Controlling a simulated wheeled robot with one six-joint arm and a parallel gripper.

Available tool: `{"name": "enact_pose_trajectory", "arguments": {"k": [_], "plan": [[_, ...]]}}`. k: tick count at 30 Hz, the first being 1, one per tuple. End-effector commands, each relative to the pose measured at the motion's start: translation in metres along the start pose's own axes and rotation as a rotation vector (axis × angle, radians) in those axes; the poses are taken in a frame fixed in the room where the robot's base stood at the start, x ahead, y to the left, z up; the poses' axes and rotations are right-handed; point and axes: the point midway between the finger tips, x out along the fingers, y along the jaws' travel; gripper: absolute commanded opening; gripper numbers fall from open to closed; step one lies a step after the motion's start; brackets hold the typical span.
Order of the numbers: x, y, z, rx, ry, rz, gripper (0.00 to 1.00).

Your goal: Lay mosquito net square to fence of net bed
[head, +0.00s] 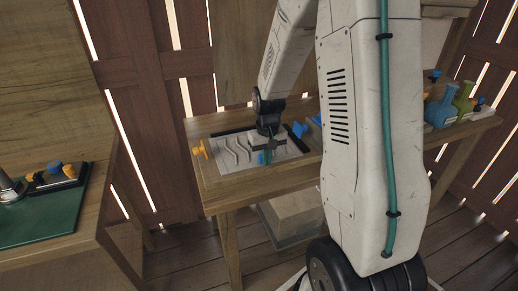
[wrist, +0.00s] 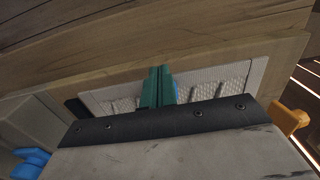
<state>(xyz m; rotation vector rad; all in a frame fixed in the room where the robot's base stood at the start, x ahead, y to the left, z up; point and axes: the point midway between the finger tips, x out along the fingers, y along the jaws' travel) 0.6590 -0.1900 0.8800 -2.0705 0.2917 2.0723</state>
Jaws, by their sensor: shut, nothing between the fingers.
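The net bed (head: 205,165) is a pale panel on the wooden table, with dark bars, apparently its fence (head: 232,131), along its back and right sides. A pale, textured sheet with several wavy dark lines, perhaps the mosquito net (head: 231,151), lies on it; I cannot clearly separate sheet from bed. The textured surface also shows in the wrist view (wrist: 235,78). My gripper (head: 267,157) points down over the right part of the panel. Its green fingers (wrist: 158,86) are shut and empty. A small blue piece is partly hidden behind them. Contact with the sheet cannot be told.
An orange knob (head: 200,149) stands at the bed's left end and a blue one (head: 299,130) at its right. Blue and green bottles (head: 463,97) stand farther right. A bench with a green mat (head: 45,217) is at left. The table's front strip (head: 250,190) is clear.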

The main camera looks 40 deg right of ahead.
Motion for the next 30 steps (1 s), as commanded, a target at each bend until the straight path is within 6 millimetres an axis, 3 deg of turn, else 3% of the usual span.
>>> {"name": "enact_pose_trajectory", "arguments": {"k": [21, 30], "plan": [[-0.058, 0.0, 0.0, 0.0, 0.002, 0.0, 0.0], [-0.063, 0.0, 0.0, 0.0, 0.001, 0.0, 0.0]]}}
